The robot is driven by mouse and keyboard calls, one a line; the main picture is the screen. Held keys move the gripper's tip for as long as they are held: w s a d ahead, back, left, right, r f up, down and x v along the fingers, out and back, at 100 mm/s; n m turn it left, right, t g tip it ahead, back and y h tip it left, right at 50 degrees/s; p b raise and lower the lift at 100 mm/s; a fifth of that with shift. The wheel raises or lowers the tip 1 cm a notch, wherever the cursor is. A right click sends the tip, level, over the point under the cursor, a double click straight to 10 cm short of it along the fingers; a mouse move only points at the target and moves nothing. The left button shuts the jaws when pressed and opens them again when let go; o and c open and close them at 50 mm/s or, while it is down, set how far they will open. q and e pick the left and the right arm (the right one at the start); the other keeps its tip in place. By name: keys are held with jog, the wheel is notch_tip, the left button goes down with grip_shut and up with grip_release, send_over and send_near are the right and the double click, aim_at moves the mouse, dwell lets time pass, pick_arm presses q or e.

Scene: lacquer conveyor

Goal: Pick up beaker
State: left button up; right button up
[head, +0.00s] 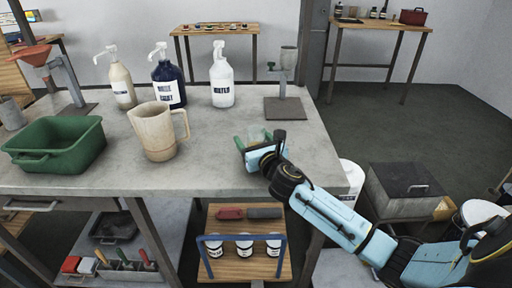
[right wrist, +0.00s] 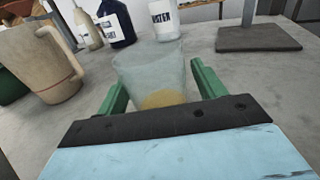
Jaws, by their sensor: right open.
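The beaker (right wrist: 150,68) is clear, with a yellowish patch showing at its bottom. It stands upright on the grey worktop, near the front right in the head view, where it (head: 258,134) is partly hidden by my gripper. My right gripper (head: 254,143) is low over the worktop at the beaker. In the right wrist view its two green fingers (right wrist: 162,88) are open, one on each side of the beaker. The beaker looks closer to the left finger, with a gap to the right one. I cannot tell whether either finger touches it. My left gripper is not in view.
A beige jug (head: 155,133) stands left of the beaker, and a green tub (head: 60,146) farther left. Several pump bottles (head: 222,82) and a stand with a dark base (head: 285,108) are behind. The worktop's front edge is close to my right gripper.

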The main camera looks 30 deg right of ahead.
jog(key=c, duration=1.1)
jog(key=shift+r, duration=0.2)
